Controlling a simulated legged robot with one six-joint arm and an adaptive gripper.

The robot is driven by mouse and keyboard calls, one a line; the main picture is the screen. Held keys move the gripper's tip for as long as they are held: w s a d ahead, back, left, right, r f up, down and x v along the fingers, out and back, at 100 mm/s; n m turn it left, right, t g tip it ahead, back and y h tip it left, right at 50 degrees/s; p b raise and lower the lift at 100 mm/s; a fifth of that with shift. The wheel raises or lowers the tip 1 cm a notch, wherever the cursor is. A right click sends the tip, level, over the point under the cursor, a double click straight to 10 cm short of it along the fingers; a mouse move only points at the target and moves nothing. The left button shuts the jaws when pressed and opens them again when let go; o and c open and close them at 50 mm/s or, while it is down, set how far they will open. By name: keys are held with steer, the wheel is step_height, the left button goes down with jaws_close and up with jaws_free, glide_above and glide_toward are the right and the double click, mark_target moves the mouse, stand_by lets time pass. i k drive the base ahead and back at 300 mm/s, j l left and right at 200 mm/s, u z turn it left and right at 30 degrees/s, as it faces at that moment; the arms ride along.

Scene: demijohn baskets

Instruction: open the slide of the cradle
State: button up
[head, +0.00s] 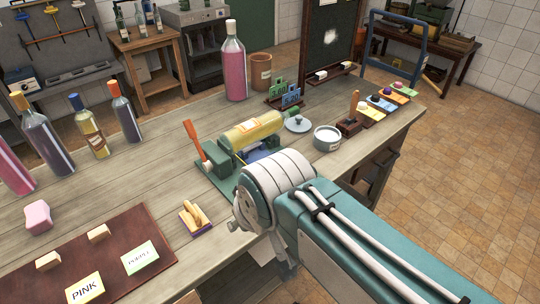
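The cradle (217,176) is a green stand near the front edge of the workbench, left of and beyond my arm. A yellow bottle (254,130) with a pale label lies on its side in it. An orange lever (194,141) stands up at the cradle's left end, tilted. A dark blue part (262,153) shows under the bottle; I cannot tell whether it is the slide. My arm's rounded joint covers the cradle's near right side. My gripper's fingers do not show; they are hidden behind or below my arm.
Tall bottles stand to the left, and a pink bottle (235,70) stands behind. The bench is bare left of the cradle.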

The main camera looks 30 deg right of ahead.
mark_target(260, 153)
steer(key=z, duration=0.75)
